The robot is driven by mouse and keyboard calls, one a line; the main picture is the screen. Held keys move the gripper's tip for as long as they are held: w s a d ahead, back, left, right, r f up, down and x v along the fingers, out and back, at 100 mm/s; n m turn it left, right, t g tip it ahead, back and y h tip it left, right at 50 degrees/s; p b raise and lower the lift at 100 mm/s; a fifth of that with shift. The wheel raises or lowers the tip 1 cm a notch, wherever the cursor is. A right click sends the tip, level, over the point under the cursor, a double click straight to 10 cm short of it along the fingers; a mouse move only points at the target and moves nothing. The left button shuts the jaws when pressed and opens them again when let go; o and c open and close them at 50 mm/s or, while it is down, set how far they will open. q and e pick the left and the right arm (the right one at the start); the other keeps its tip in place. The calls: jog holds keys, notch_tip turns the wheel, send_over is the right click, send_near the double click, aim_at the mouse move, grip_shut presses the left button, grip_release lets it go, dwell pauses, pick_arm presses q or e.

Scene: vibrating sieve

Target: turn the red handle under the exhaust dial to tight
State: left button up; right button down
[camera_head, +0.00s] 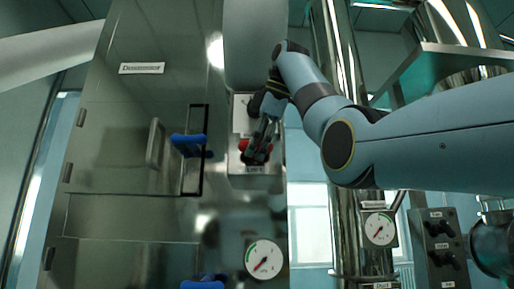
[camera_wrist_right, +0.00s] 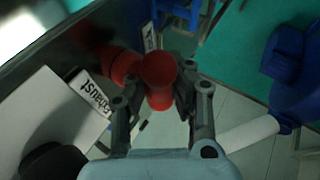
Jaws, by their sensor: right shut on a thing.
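The red handle (camera_head: 244,146) is on a small pale box (camera_head: 255,182) on the front of the steel cabinet, partly hidden by my right gripper (camera_head: 262,143) in the head view. In the wrist view, the red handle (camera_wrist_right: 158,72) has a rounded end and sits between the two fingers of my right gripper (camera_wrist_right: 158,103). The gripper is shut on it. The Exhaust label (camera_wrist_right: 91,93) shows beside the handle's red base. The exhaust dial's face and pointer cannot be made out. My left gripper is not in view.
The steel cabinet (camera_head: 125,120) has blue handles (camera_head: 188,139) left of the box. A round gauge (camera_head: 263,259) is below, and another gauge (camera_head: 380,228) is at right by a shiny pipe. A grey box with black knobs (camera_head: 441,245) stands at far right.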

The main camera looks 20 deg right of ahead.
jog(key=shift+r, duration=0.2)
jog(key=c, duration=1.1)
grip_release()
jog(key=shift+f, duration=0.1)
jog(key=shift+c, duration=0.2)
jog(key=shift+f, duration=0.1)
